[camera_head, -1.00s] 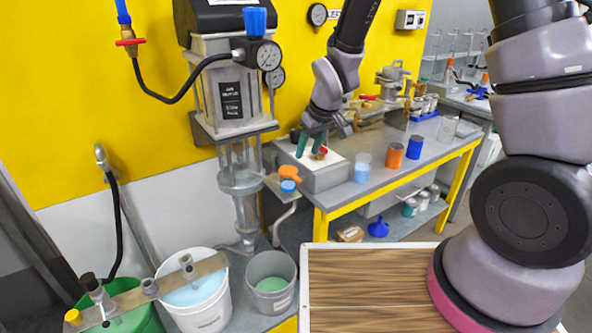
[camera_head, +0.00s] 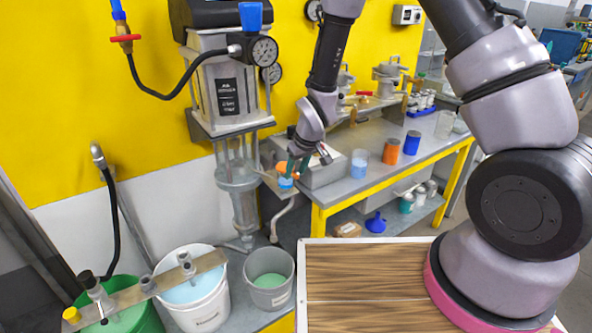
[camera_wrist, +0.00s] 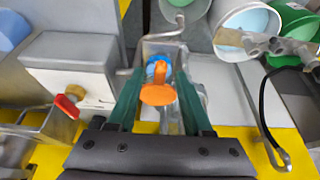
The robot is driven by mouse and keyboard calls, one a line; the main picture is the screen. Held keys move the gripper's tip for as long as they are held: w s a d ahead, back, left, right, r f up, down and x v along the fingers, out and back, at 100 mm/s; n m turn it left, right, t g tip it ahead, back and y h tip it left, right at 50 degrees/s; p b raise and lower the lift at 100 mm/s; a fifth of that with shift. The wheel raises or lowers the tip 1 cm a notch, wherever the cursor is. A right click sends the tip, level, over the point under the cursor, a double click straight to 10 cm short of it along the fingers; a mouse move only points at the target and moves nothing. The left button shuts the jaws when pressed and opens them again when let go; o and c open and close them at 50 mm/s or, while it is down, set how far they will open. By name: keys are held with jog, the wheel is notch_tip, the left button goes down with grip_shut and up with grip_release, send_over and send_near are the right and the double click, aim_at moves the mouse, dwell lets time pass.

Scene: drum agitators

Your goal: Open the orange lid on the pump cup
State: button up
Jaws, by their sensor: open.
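The pump cup is small and blue (camera_head: 286,184). It sits on a bracket at the right side of the pump. Its orange lid (camera_head: 284,168) shows above it, partly hidden by my gripper (camera_head: 297,166). In the wrist view the orange lid (camera_wrist: 158,95) is a round disc with a narrow orange part reaching to the blue cup (camera_wrist: 158,66). The green fingers of my gripper (camera_wrist: 160,78) are apart, one on each side of the lid and cup. I cannot tell if either finger touches them.
The metal pump (camera_head: 226,90) stands left of my gripper. A grey box (camera_head: 318,172) with a red valve (camera_wrist: 68,105) is close beside the cup. A white bucket (camera_head: 205,315) and a grey bucket (camera_head: 281,298) stand below. Orange and blue beakers are on the bench (camera_head: 372,181).

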grip_shut()
dwell(1.4)
